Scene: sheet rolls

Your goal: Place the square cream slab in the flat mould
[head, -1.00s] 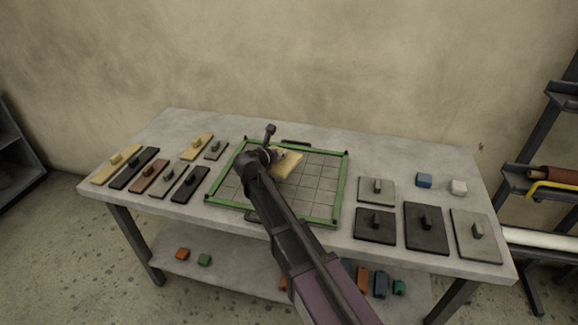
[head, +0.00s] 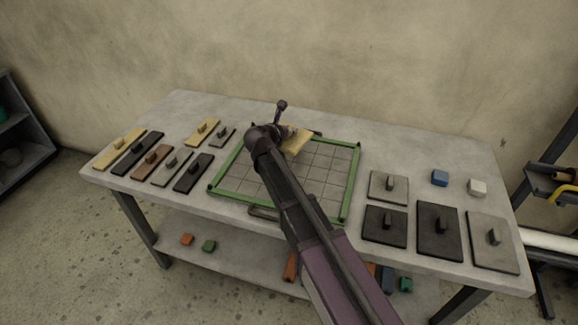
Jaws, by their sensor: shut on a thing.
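The flat mould (head: 350,187) is a shallow tray with a green rim and a gridded grey floor, in the middle of the table. The square cream slab (head: 298,142) is in my gripper (head: 284,134), over the far part of the mould. My arm covers the gripper's fingers and part of the slab. I cannot tell how high the slab is above the mould floor. The visible grid squares of the mould are bare.
On the grey table (head: 420,165), several cream, black, brown and grey strips with knobs lie left of the mould. Grey and black slabs (head: 439,232), a blue block (head: 439,178) and a white block (head: 477,187) lie right. Small coloured blocks (head: 209,246) sit on the lower shelf.

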